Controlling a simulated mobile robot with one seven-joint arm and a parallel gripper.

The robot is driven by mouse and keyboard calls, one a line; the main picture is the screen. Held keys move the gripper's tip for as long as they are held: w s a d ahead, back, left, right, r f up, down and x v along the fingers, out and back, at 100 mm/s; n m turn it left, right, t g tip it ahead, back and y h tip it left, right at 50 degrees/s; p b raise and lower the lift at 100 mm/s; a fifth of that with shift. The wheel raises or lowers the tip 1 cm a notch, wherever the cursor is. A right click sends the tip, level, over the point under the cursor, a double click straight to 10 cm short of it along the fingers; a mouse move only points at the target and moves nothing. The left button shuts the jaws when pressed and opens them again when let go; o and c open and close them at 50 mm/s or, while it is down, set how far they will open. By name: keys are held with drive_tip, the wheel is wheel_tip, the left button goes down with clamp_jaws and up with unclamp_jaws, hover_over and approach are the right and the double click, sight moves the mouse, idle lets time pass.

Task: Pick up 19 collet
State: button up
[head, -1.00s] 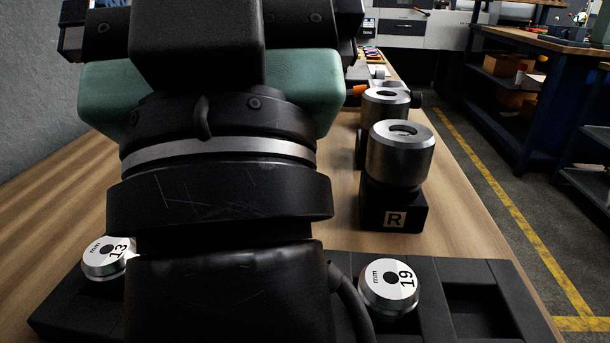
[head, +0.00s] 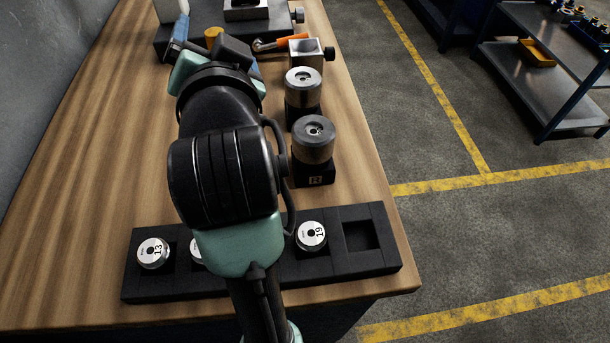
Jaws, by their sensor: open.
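The 19 collet (head: 311,236) is a silver disc with a dark centre hole and a white face marked 19. It sits upright in the black tray (head: 385,262), just right of my forearm, with nothing touching it. My gripper (head: 215,50) is at the far end of my arm, well beyond the tray and over the back part of the bench. My wrist hides much of it; its blue-grey parts show spread apart, and it is open. I see nothing held, though the space between the fingers is partly hidden.
The 13 collet (head: 153,253) sits at the tray's left; another collet (head: 197,252) is partly behind my arm. The tray's right pocket (head: 361,237) is empty. Two metal cylinders on black blocks, the nearer marked R (head: 314,140), stand behind the tray. The bench's left side (head: 85,180) is clear.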

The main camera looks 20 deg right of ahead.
drive_tip(key=s+d+f+m+g+p, duration=0.1)
drive_tip(key=m+g+p, duration=0.25)
drive_tip(key=p, duration=0.45)
drive_tip(key=m+g+p, duration=0.9)
drive_tip(key=g+p, duration=0.4)
drive_tip(key=p, duration=1)
approach(311, 233)
drive_tip(key=shift+s+d+f+n+y+b, duration=0.2)
drive_tip(key=shift+d+f+b, duration=0.15)
drive_tip(key=shift+f+b, duration=0.2)
drive_tip(key=shift+s+d+f+n+y+b, duration=0.1)
drive_tip(key=shift+d+f+y+b, duration=0.1)
drive_tip(key=shift+d+f+b, duration=0.35)
drive_tip(key=shift+w+f+p, duration=0.1)
drive_tip(key=shift+f+p, duration=0.85)
drive_tip(key=shift+f, duration=2.35)
clamp_jaws()
